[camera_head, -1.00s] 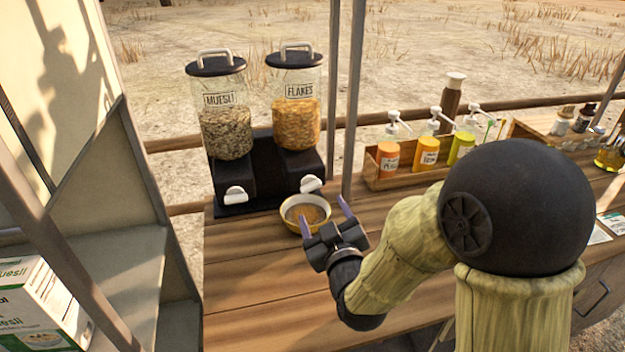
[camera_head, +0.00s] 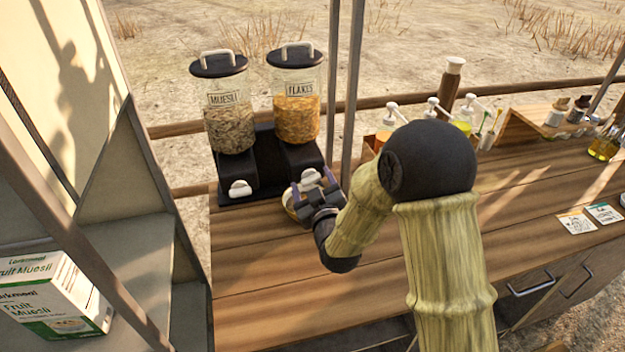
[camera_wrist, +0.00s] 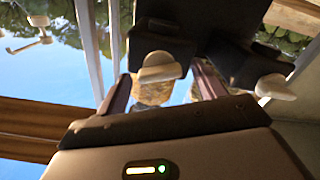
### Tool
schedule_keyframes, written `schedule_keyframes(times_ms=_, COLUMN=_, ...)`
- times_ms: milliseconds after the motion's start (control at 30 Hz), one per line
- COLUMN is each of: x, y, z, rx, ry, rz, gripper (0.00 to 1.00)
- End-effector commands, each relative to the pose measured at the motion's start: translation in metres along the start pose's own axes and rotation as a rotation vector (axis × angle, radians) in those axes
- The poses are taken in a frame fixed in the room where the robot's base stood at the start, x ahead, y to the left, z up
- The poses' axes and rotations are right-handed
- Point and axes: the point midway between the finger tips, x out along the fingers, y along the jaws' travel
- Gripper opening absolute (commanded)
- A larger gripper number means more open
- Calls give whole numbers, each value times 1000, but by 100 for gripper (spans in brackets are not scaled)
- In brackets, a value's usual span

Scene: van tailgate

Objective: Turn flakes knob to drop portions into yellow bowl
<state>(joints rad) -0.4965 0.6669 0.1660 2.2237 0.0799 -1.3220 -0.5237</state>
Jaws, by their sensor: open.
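The flakes dispenser (camera_head: 296,110) stands right of the muesli dispenser (camera_head: 229,115) on a black stand, with flakes visible in its clear jar. Its white knob (camera_head: 309,176) is low on the front. My gripper (camera_head: 314,184) is open in front of that knob. In the wrist view, which appears upside down, the flakes knob (camera_wrist: 160,68) shows between my two spread fingers, and I cannot tell whether they touch it. The yellow bowl (camera_head: 290,204) is below the knob, mostly hidden behind my gripper; its contents are not visible now.
The muesli knob (camera_head: 240,188) is close on the left. A thin metal post (camera_head: 353,100) rises just right of the flakes dispenser. Pump bottles stand farther right, partly behind my arm. The wooden counter (camera_head: 265,260) in front is clear. Muesli boxes (camera_head: 55,300) are at lower left.

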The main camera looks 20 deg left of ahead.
Motion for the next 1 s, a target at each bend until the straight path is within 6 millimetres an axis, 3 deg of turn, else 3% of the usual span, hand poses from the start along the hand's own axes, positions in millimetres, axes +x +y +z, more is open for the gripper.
schedule_keyframes(times_ms=200, x=0, y=0, z=0, rx=0, ry=0, rz=0, gripper=69)
schedule_keyframes(times_ms=433, x=0, y=0, z=0, rx=0, ry=0, rz=0, gripper=26)
schedule_keyframes(times_ms=667, x=0, y=-1, z=2, rx=26, ry=0, rz=0, gripper=25)
schedule_keyframes(times_ms=1000, x=0, y=0, z=4, rx=287, ry=4, rz=1, gripper=25)
